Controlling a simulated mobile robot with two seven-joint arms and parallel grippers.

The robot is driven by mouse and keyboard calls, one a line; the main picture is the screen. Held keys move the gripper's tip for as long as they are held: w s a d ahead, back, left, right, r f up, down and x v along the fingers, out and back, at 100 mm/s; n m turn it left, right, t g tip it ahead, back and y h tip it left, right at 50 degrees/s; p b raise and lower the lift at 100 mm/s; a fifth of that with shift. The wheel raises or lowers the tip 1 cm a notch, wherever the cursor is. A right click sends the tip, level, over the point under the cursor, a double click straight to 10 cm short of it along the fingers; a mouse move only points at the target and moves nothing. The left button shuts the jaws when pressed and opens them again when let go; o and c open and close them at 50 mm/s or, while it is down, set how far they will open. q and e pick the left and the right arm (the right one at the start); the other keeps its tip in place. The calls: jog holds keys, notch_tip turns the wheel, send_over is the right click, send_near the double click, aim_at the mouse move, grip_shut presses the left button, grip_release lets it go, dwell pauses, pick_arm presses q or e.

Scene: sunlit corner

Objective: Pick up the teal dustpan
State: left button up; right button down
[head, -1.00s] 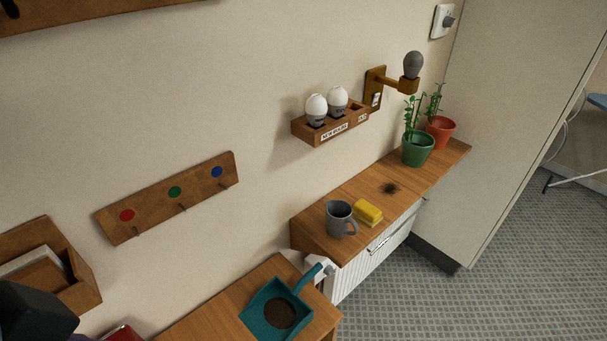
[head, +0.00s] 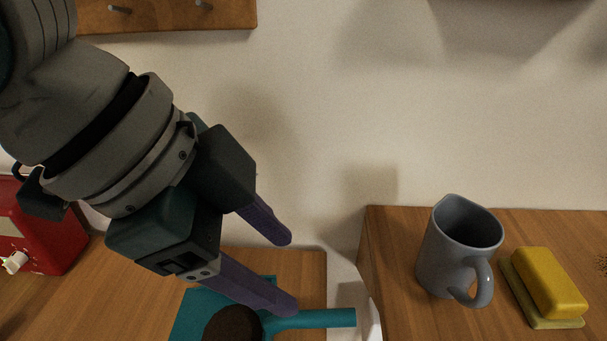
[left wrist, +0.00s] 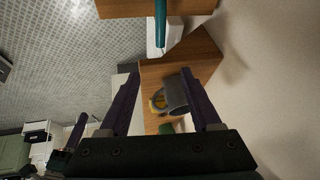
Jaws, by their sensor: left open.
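The teal dustpan (head: 190,312) lies on the wooden top at the bottom of the head view, partly cut off by the frame edge. Its handle (head: 335,318) points right, and a dark brown heap (head: 232,325) lies in the pan. My left gripper (head: 287,273) is open and empty, its fingers apart, with the lower finger overlapping the dustpan near the handle's base. I cannot tell the height between them. In the left wrist view the teal handle (left wrist: 160,22) shows at the top, beyond the open fingertips.
A red box-like object (head: 45,230) is at the left. A peg rack (head: 170,14) hangs on the wall above.

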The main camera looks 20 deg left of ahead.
pick_arm(q)
jog(key=b, duration=0.8)
send_near(286, 320)
jog(key=shift+m+y, duration=0.3)
jog(key=shift+m, duration=0.2)
jog(key=b+x, duration=0.1)
jog(key=x, duration=0.5)
jog(key=shift+w+d, duration=0.1)
jog(key=shift+w, duration=0.1)
jog(key=b+x, duration=0.1)
jog(key=x, duration=0.4)
jog(key=shift+s+d+f, duration=0.1)
jog(key=shift+s+d, duration=0.1)
pick_arm(e)
notch_tip(286, 320, down, 14)
jog(key=shift+a+r, duration=0.2)
jog(key=shift+a, duration=0.05)
jog(key=shift+s, duration=0.1)
pick_arm(q)
grip_shut()
